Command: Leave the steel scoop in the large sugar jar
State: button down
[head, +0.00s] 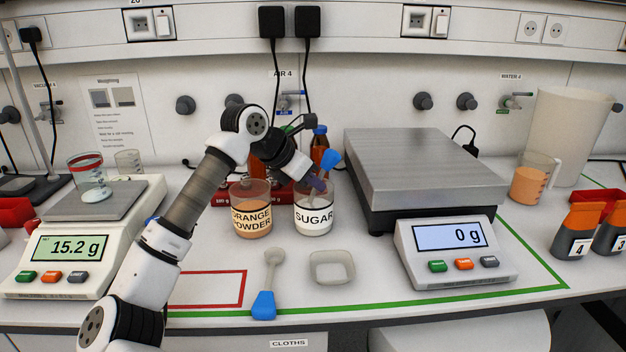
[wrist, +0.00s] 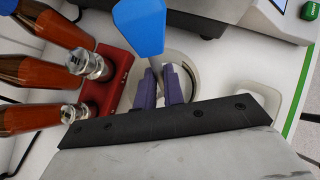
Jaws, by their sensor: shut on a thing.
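The large sugar jar (head: 314,222), clear with a SUGAR label and white contents, stands upright at the middle of the bench. My gripper (head: 319,184) is at the jar's mouth, its purple fingertips shut on the steel scoop. The scoop's blue handle (head: 329,160) sticks up above the jar, tilted to the right. In the wrist view the blue handle (wrist: 139,28) runs down to a grey shaft between the fingers (wrist: 160,82), with the jar's rim (wrist: 194,72) around them.
The orange powder jar (head: 252,218) stands close on the left. Brown bottles in a red rack (wrist: 108,85) stand just behind. Another blue-handled scoop (head: 264,303) and a small empty dish (head: 332,268) lie in front. A large scale (head: 420,165) is to the right.

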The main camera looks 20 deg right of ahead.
jog(key=c, duration=1.4)
grip_release()
jog(key=shift+c, duration=0.2)
jog(key=b+v, duration=0.1)
jog(key=v, duration=1.3)
jog(key=shift+d, duration=0.1)
